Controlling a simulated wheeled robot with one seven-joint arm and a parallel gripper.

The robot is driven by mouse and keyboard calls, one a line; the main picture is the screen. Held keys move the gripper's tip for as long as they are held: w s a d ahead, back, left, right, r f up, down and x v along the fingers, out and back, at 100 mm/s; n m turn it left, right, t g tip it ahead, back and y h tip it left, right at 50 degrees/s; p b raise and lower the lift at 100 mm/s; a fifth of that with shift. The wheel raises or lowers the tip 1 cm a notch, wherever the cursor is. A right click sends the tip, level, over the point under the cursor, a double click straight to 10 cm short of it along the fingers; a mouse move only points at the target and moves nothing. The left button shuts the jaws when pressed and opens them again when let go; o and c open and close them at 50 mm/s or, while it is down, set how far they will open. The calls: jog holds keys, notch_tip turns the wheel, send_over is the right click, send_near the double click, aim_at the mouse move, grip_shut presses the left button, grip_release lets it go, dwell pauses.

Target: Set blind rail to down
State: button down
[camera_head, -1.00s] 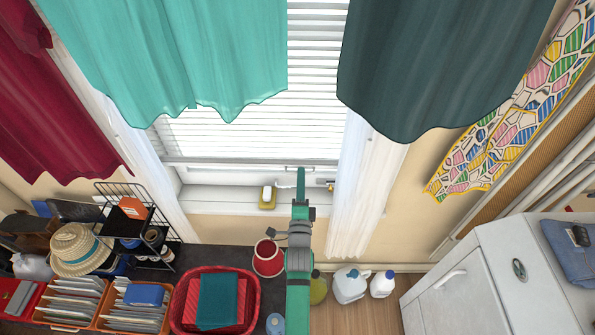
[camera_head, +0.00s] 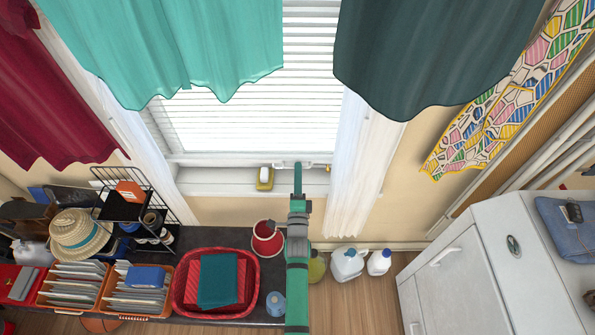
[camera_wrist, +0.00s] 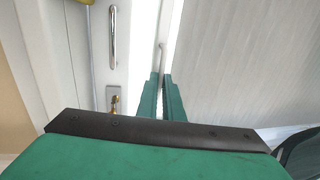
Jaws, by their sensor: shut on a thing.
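The blind rail (camera_head: 230,158) is the white bar along the bottom of the slatted window blind (camera_head: 245,128). In the head view it hangs low, close above the white window sill (camera_head: 215,184). My gripper (camera_head: 298,165) reaches up to the rail right of its middle. In the wrist view my gripper (camera_wrist: 161,78) has its green fingers close together, shut at the blind's lower edge. A thin pale pull shows just beyond the fingertips. The exact contact is hidden between the fingers.
Teal curtains (camera_head: 190,45) and dark curtains (camera_head: 425,50) hang around the window. A red pot (camera_head: 267,240) stands below.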

jog(key=shift+f, duration=0.3)
jog(key=c, duration=1.9)
grip_release()
jog(key=v, duration=1)
jog(key=shift+s, duration=0.4)
